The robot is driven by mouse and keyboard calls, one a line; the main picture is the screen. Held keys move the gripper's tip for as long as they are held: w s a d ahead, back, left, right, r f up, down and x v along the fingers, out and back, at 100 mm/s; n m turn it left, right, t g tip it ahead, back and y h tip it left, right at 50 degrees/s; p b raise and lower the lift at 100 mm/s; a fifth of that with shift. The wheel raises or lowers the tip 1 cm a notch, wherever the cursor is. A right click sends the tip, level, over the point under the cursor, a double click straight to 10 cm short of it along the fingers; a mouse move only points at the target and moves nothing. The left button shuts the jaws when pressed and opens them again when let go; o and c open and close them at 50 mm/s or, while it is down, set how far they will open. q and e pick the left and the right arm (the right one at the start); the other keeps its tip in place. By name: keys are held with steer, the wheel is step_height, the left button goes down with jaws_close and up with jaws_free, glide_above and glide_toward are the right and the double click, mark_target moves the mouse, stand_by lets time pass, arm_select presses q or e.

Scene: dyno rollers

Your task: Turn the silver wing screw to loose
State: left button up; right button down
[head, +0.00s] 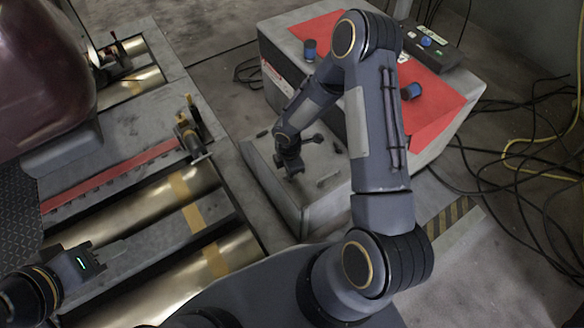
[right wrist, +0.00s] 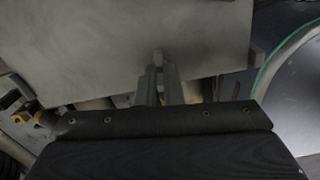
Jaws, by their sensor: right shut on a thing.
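My right gripper (head: 291,170) reaches down onto the top of a grey metal box (head: 318,213) in the head view. In the right wrist view its narrow fingers (right wrist: 159,84) are together on a small pale grey piece (right wrist: 158,57), which looks like the silver wing screw. The fingers and the dark wrist hide most of it, and I cannot tell how far it is turned. My left gripper (head: 108,249) is at the lower left of the head view, over the rollers and away from the box. Its fingers are too indistinct to tell whether they are open.
Brass-coloured rollers (head: 160,203) lie at the left. A larger cabinet with a red top (head: 437,115) stands behind the grey box, carrying a black control box (head: 431,46) and blue-capped items (head: 411,91). Black and yellow cables (head: 520,150) cover the floor at right.

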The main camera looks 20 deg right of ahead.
steer(key=shift+s+a+n, duration=0.3)
steer(key=shift+n, duration=0.3)
steer(key=c, duration=1.6)
jaws_free()
steer(key=shift+o, duration=0.2)
steer(key=shift+w+d, duration=0.1)
steer(key=shift+d, duration=0.05)
step_height(320, 180, up, 8)
steer(key=p, duration=0.3)
steer(key=shift+p, duration=0.4)
